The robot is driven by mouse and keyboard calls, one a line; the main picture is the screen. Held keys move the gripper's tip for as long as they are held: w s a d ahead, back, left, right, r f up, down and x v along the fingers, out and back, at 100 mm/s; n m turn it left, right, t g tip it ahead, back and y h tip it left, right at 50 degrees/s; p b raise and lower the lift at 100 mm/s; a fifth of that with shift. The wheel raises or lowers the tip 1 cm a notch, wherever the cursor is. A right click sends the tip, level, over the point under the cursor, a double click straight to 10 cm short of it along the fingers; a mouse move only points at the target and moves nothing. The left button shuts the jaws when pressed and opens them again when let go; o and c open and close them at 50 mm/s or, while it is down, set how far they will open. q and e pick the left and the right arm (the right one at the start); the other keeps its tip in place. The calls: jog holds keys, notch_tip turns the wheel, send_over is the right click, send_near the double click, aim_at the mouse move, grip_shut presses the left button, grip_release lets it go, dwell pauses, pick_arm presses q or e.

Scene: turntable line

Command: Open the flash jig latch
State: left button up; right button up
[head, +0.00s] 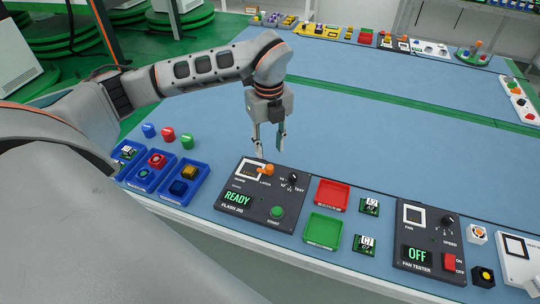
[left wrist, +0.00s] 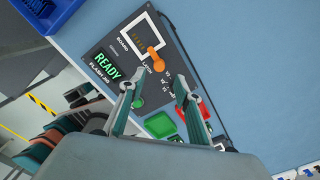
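The flash jig (head: 236,205) is a dark panel on the blue table with a green READY display, a white-framed board socket (head: 241,172), a knob and a green START button. Its orange latch (head: 266,169) is at the socket's right side; in the left wrist view the latch (left wrist: 156,60) lies by the socket's lower right corner. No board is evident in the socket. My left gripper (head: 270,150) is open and empty, pointing down just above and behind the latch. In the left wrist view its fingers (left wrist: 154,86) are spread apart, with the latch beyond them. My right gripper is out of view.
Blue trays (head: 150,176) with parts stand left of the jig, with several coloured caps behind. A red tray (head: 332,195), a green tray (head: 323,230) and small boards (head: 369,206) lie right. The fan tester (head: 428,240) is farther right.

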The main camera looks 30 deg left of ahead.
aim_at(270, 167)
pick_arm(q)
notch_tip(270, 167, down, 8)
jog(key=shift+s+d+r, duration=0.1)
jog(key=shift+r, duration=0.15)
grip_shut()
